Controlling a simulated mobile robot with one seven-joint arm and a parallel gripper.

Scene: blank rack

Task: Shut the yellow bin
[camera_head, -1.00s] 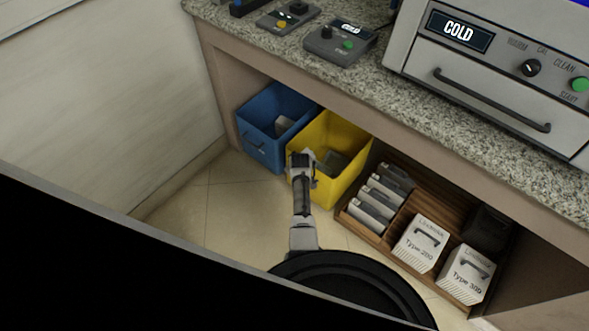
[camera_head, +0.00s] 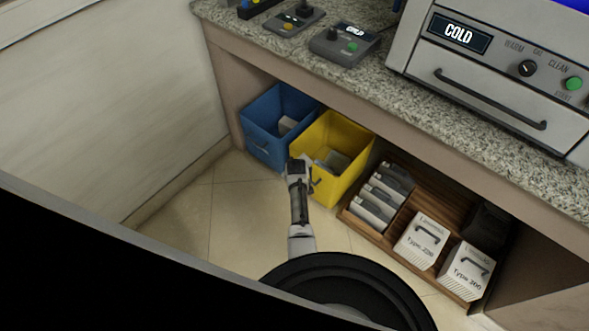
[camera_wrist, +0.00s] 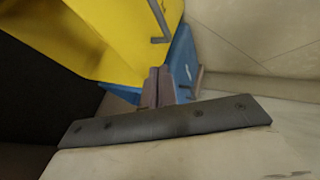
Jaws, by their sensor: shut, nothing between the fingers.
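The yellow bin (camera_head: 352,181) stands under the counter in the head view, between the blue bin and a wooden rack. Its top is open and a grey item shows inside. It sticks out past the counter's front edge. In the wrist view its yellow wall (camera_wrist: 95,35) fills the upper left, with a grey bar handle (camera_wrist: 157,18) on it. My gripper (camera_head: 298,164) is by the bin's front left side. The wrist view shows its fingers (camera_wrist: 158,86) together and empty, below the handle. I cannot tell whether they touch the bin.
The blue bin (camera_head: 262,142) stands open just left of the yellow one. The wooden rack (camera_head: 362,226) with labelled boxes stands to the right. The granite counter (camera_head: 400,85) overhangs. Tiled floor (camera_head: 225,205) is free at front left.

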